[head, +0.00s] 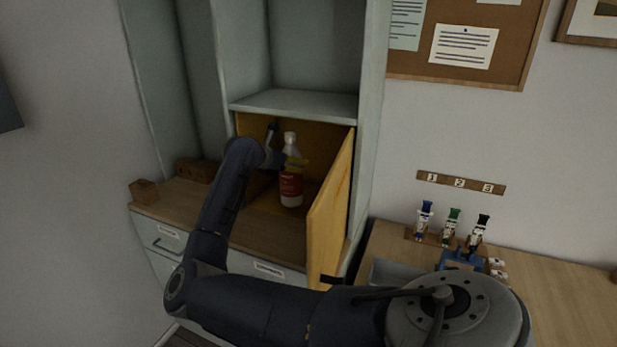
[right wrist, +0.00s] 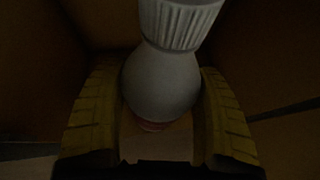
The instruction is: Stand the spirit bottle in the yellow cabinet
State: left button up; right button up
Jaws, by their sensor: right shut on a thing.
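The spirit bottle (head: 291,187) is white with a red label and a pale cap, and it is upright inside the yellow cabinet (head: 332,215). The cabinet's door stands open on the right side. My right gripper (head: 293,162) reaches in from the left and is shut on the bottle's upper part. In the right wrist view, the bottle's white ribbed cap and shoulder (right wrist: 160,85) sit between the two yellow finger pads (right wrist: 160,117). I cannot tell whether the bottle's base touches the cabinet floor. My left gripper is not in view.
An empty grey shelf (head: 295,103) is above the cabinet. A wooden counter (head: 262,235) lies in front, with small wooden blocks (head: 145,191) at its left. Several nutcracker-like figures (head: 450,227) stand on the right desk (head: 570,295).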

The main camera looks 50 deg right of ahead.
aim_at(294, 165)
jog(key=s+d+f, duration=0.2)
jog(key=d+f, duration=0.1)
jog(key=d, duration=0.3)
jog(key=shift+s+f, duration=0.2)
jog(key=shift+s, duration=0.15)
jog(key=o, duration=1.6)
jog(key=shift+f, duration=0.2)
jog(key=v, duration=1.2)
jog(key=shift+s+r, duration=0.1)
jog(key=shift+r, duration=0.05)
